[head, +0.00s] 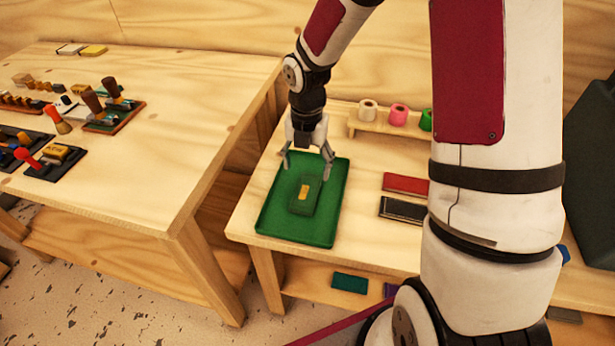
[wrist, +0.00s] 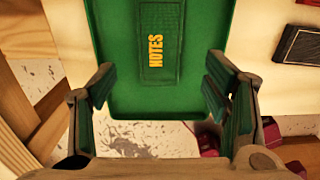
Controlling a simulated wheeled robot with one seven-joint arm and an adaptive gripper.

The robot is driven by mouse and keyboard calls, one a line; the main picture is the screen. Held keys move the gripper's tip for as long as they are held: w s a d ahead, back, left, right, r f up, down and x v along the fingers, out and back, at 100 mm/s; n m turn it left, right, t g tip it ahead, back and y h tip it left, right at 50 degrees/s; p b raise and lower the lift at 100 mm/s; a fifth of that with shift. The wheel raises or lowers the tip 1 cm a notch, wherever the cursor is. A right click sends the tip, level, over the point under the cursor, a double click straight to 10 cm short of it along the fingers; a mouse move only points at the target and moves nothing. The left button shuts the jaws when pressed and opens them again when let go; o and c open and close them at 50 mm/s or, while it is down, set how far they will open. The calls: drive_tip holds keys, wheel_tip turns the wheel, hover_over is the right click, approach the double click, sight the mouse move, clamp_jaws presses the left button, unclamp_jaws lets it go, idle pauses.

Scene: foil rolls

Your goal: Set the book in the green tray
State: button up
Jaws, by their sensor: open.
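The green tray (head: 333,205) lies on the right-hand table near its left end. A dark green book (head: 305,195) with a yellow label lies flat inside the tray, near the middle. In the wrist view the book (wrist: 160,50) shows the word NOTES, and the tray's rim (wrist: 95,60) runs around it. My gripper (head: 308,160) is open above the far part of the tray, apart from the book. In the wrist view its fingers (wrist: 165,90) are spread with nothing between them gripped.
A red book (head: 405,184) and a black book (head: 403,209) lie right of the tray. Rolls (head: 398,115) stand on a wooden rack behind. The left table (head: 150,150) carries stamps and tools. A green item (head: 349,283) lies on the lower shelf.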

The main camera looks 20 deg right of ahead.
drive_tip(key=s+r+m+t+h, duration=0.1)
drive_tip(key=s+r+m, duration=0.55)
drive_tip(key=r, duration=0.35)
drive_tip(key=s+r+m+h, duration=0.1)
drive_tip(key=s+r+m, duration=0.5)
drive_tip(key=r+m, duration=0.25)
drive_tip(key=s+a+r+m+t+y, duration=0.1)
drive_tip(key=s+r+m, duration=0.3)
drive_tip(key=s+m, duration=1)
drive_tip(key=shift+s+a+r+t+y, duration=0.15)
drive_tip(key=shift+s+r+t+y, duration=0.05)
drive_tip(key=shift+s+t+y, duration=0.25)
wheel_tip(320, 180, up, 6)
drive_tip(key=t+p, duration=0.1)
drive_tip(key=p, duration=0.4)
drive_tip(key=shift+r+p, duration=0.2)
drive_tip(key=shift+p, duration=0.1)
